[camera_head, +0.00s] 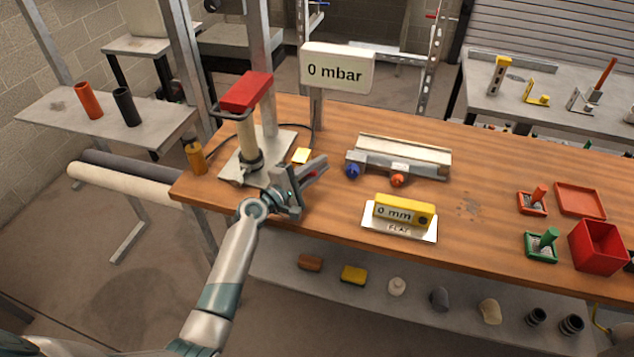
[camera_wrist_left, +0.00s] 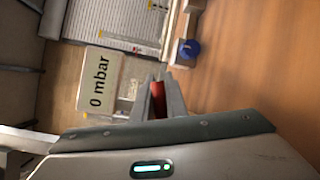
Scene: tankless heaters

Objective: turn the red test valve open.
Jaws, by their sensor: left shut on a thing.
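The red test valve shows only as a small red piece (camera_wrist_left: 158,98) between the fingers of my left gripper (camera_wrist_left: 164,92) in the left wrist view. In the head view my left gripper (camera_head: 313,172) is at the front left of the wooden bench, shut on this red piece, just right of the test stand's base plate (camera_head: 236,179). The fingers hide most of the valve, so its handle angle cannot be told. The white display (camera_head: 337,67) on a post behind reads 0 mbar. My right gripper is not in view.
A red-topped pump column (camera_head: 246,92) stands left of my gripper. Red and green trays are at the far right. The bench between is mostly clear.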

